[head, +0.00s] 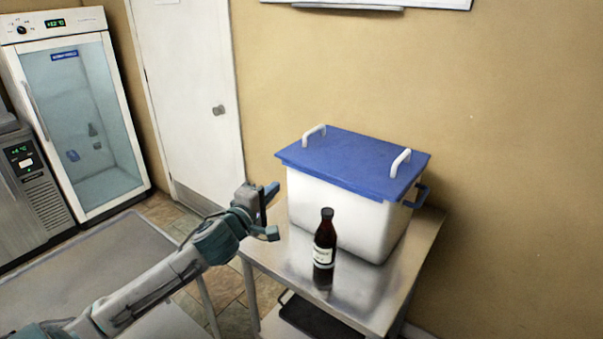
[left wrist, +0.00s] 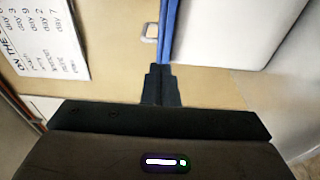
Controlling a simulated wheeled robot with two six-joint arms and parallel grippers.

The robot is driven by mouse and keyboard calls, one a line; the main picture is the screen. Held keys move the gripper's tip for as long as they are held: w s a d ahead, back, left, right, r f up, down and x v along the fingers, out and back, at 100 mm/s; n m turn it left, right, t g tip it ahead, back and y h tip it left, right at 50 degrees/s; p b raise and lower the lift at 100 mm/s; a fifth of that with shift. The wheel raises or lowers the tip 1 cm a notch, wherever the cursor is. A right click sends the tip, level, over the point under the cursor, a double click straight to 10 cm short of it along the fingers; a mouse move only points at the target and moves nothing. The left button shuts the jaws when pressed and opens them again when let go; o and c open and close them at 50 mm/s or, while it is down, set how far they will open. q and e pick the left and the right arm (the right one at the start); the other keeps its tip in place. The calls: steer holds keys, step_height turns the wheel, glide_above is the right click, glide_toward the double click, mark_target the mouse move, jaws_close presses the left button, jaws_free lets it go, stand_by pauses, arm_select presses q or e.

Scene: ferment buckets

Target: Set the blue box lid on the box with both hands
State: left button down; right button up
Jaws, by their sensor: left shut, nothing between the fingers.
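The blue box lid (head: 352,160), with two white handles on top, lies on the white box (head: 340,212) and covers its opening. It looks level and lined up with the rim, though the back edge is hidden. My left gripper (head: 272,190) is just left of the box, near the lid's left edge. Its fingers are shut with nothing between them. In the left wrist view the fingertips (left wrist: 161,72) point toward the blue lid edge (left wrist: 168,32), beside the white box wall (left wrist: 220,28); contact cannot be told. My right gripper is out of view.
A dark bottle (head: 325,240) stands on the steel table (head: 265,255) in front of the box. A lower shelf holds a dark tray (head: 310,318). Another table (head: 90,265) is at the left. A wall is behind the box; a glass-door fridge (head: 85,115) stands far left.

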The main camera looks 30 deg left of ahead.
arm_select(q)
steer(key=p, duration=0.3)
glide_toward(311, 170)
steer(key=w+a, duration=0.4)
steer(key=shift+w+d+r+p, duration=0.2)
steer(key=shift+w+d+p, duration=0.1)
steer(key=shift+w+d, duration=0.35)
steer(key=shift+w+d+p, duration=0.3)
steer(key=shift+w+d, duration=0.2)
steer(key=shift+d, duration=0.05)
steer(key=shift+w+f, duration=0.1)
steer(key=shift+d, duration=0.1)
steer(key=shift+w+d, duration=0.1)
steer(key=shift+w, duration=0.05)
steer(key=shift+w+d, duration=0.5)
steer(key=shift+w, duration=0.1)
steer(key=shift+a, duration=0.15)
